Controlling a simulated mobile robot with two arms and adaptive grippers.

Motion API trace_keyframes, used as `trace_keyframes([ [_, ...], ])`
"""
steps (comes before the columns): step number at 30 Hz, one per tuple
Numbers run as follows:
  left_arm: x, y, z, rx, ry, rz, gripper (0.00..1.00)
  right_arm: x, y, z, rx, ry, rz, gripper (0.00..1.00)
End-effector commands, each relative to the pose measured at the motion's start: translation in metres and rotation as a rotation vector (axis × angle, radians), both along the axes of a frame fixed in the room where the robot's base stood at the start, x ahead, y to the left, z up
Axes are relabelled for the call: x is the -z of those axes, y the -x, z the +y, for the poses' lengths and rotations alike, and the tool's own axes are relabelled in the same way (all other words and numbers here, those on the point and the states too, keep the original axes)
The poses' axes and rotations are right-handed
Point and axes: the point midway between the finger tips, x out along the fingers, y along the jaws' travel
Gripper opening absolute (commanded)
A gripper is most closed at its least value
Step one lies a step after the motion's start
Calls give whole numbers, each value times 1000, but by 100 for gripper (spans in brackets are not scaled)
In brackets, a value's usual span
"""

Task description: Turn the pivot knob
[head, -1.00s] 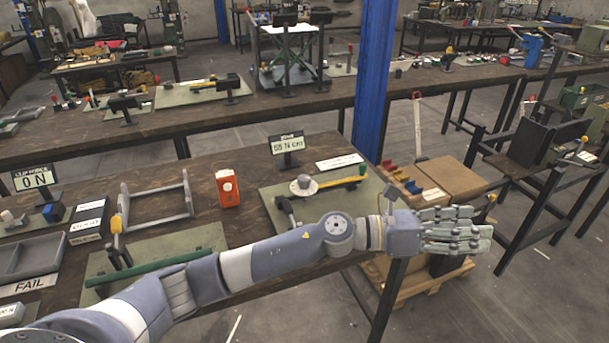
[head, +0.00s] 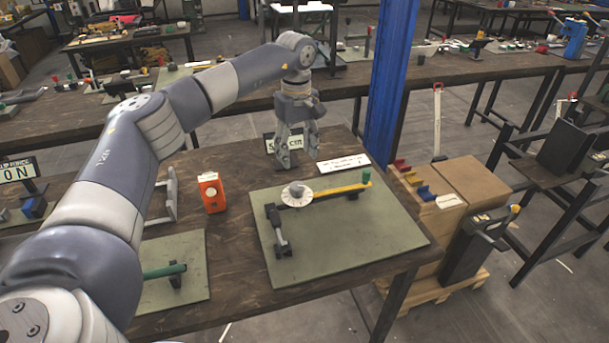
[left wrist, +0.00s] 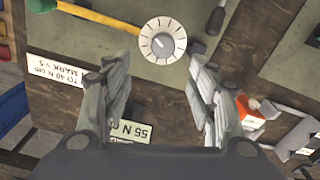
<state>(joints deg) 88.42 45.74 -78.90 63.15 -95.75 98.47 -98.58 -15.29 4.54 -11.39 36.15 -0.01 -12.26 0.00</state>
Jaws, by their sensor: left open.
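The pivot knob (head: 297,190) is a grey knob on a white dial (head: 298,198) with dark marks around its rim. It sits on a green board (head: 350,240) and a yellow bar (head: 335,192) with a green end runs from it to the right. In the left wrist view the knob (left wrist: 163,41) is at top centre, beyond the fingertips. My left gripper (head: 293,165) is open, fingers pointing down, behind the dial and apart from it. In the left wrist view its fingers (left wrist: 158,90) are spread with nothing between them. My right gripper is not seen.
A white label (head: 343,163) lies behind the board. An orange device (head: 211,192) is to the left. A blue post (head: 388,95) rises behind the table.

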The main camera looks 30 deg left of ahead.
Motion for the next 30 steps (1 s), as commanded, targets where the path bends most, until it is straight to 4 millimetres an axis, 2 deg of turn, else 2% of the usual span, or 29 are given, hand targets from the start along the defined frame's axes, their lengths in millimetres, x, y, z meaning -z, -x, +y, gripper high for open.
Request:
trace_keyframes([
  [6,36,2,-1,1,1,6,53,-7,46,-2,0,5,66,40],
  [10,61,2,-1,1,2,5,53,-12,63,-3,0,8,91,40],
  [14,82,1,-2,1,2,3,53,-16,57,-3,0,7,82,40],
  [21,101,1,-2,1,4,-1,53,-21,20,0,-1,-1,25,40],
  [24,103,0,-2,1,4,-1,53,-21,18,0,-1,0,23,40],
  [29,103,1,-2,1,4,-1,53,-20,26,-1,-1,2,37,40],
  [30,103,1,-2,1,4,-1,46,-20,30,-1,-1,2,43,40],
])
